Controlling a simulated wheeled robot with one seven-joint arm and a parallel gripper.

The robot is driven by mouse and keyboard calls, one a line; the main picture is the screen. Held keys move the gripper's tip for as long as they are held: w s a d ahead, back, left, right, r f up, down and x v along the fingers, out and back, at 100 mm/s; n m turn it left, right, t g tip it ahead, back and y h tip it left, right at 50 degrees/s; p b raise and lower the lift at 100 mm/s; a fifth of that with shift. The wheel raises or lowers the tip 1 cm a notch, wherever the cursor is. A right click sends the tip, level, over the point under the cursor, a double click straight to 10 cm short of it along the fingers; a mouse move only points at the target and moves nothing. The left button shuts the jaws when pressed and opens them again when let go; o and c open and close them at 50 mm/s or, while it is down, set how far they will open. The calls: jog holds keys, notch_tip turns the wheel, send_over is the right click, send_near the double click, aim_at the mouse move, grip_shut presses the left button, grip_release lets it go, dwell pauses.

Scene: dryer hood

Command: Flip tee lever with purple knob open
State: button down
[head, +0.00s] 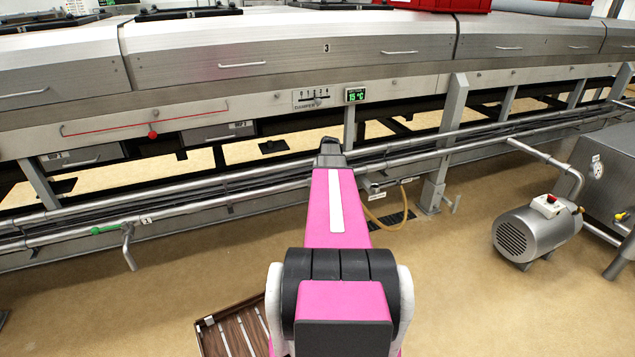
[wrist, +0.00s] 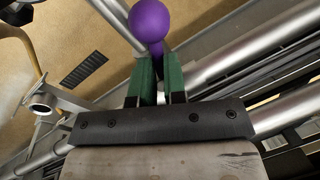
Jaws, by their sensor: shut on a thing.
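The purple knob (wrist: 150,20) is at the top middle of the wrist view, just beyond my fingertips. A narrow purple lever part (wrist: 157,50) runs from it back between my green fingers. My gripper (wrist: 159,60) is shut on this lever, with a small gap between the fingers. The fingers hide most of the lever and its tee. In the head view, my pink arm hides the knob and the gripper.
Steel pipes run along the machine's base; a large pipe (wrist: 290,35) passes right of my fingers. A green-handled lever (head: 105,229) is at left, a motor (head: 538,232) at right. Tan floor is open between.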

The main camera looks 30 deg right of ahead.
jog(key=c, duration=1.2)
grip_release()
jog(key=shift+o, duration=0.2)
jog(key=v, duration=1.1)
jog(key=shift+f, duration=0.1)
